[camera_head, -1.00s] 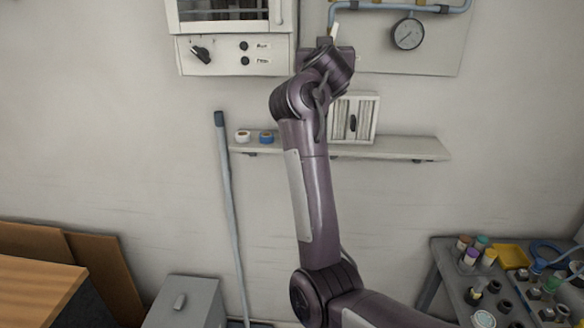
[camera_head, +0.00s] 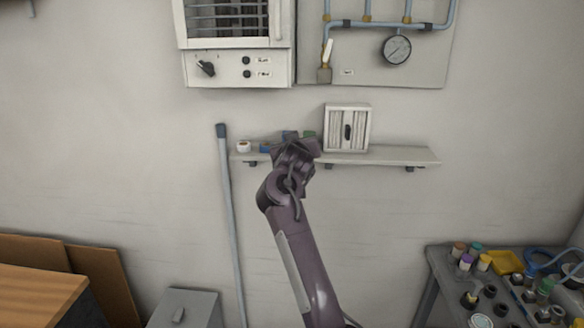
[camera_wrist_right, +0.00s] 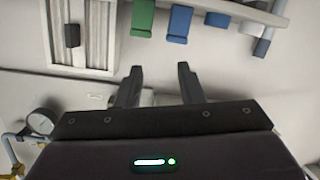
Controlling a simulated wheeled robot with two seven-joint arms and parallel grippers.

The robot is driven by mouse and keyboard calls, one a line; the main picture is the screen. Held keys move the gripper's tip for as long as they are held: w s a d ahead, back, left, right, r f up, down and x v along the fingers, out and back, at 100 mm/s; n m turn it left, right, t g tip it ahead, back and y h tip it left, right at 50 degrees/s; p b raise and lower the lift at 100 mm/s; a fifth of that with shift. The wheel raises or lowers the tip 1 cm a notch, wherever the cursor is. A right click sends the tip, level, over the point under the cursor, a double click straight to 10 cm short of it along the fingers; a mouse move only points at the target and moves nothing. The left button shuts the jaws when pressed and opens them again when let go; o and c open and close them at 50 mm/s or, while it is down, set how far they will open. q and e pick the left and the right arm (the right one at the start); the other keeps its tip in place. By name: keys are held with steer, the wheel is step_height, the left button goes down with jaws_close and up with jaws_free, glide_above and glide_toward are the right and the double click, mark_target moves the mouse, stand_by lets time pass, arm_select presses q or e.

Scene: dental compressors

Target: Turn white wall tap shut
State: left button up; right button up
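The white wall tap's lever (camera_head: 327,50) points up, leaning slightly right, along the blue-grey pipe above its brass-coloured body (camera_head: 324,74). It is at the lower left of the pipe panel in the head view. My right gripper (camera_head: 298,138) is below the tap, in front of the shelf and apart from the lever. Its fingers are mostly hidden by my wrist there. In the right wrist view my right gripper (camera_wrist_right: 159,76) has its two fingers spread with nothing between them. My left gripper is in no view.
A gauge (camera_head: 397,49) hangs right of the tap. A white cabinet with a black knob (camera_head: 206,68) is to its left. The shelf (camera_head: 390,155) holds a white slatted box (camera_head: 347,128) and tape rolls. A bottle-laden bench (camera_head: 440,262) stands at lower right.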

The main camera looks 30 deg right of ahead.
steer(key=shift+w+a+f, duration=0.1)
steer(key=shift+a+f, duration=0.05)
steer(key=shift+f, duration=0.7)
steer(key=shift+s+a+f, duration=0.1)
steer(key=shift+a+f, duration=0.1)
steer(key=shift+f, duration=0.7)
steer(key=shift+w+a+f, duration=0.1)
steer(key=shift+a+f, duration=0.05)
steer(key=shift+f, duration=0.7)
steer(key=shift+c, duration=0.4)
